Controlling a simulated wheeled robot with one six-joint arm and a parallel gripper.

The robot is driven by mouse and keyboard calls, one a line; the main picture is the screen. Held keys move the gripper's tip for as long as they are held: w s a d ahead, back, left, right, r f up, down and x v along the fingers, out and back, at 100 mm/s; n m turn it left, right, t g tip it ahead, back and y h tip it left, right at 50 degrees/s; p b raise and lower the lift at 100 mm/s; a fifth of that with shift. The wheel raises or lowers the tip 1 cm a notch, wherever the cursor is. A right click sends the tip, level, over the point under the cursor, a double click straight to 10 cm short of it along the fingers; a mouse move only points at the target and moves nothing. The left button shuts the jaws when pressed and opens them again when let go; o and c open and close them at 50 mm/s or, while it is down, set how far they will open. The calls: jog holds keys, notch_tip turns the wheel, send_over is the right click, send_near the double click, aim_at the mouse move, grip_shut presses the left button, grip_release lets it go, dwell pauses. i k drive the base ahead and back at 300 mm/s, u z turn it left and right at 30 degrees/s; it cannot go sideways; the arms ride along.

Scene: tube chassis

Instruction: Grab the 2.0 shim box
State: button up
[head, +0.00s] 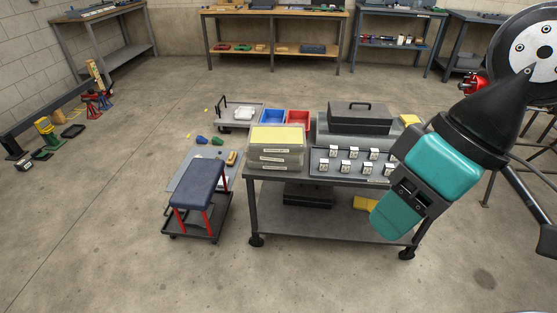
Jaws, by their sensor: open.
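Several small white shim boxes (345,167) stand in two rows in a dark tray (316,169) on top of a wheeled cart (277,174). Each has a small dark marking on its face. The markings are too small to read, so I cannot tell which box is the 2.0 one. My teal and black arm crosses the right side of the head view and covers the right end of the cart and tray. Any boxes behind it are hidden. I cannot make out my gripper's fingertips in this view.
Labelled grey cases (276,158) stand left of the tray, and a black toolbox (360,118) is behind it. A padded stool (197,187) stands left of the cart. A large disc (528,45) is at the upper right. The floor in front is clear.

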aim_at(323, 166)
jog(key=u, duration=0.25)
jog(key=i, duration=1.5)
jog(key=z, duration=0.6)
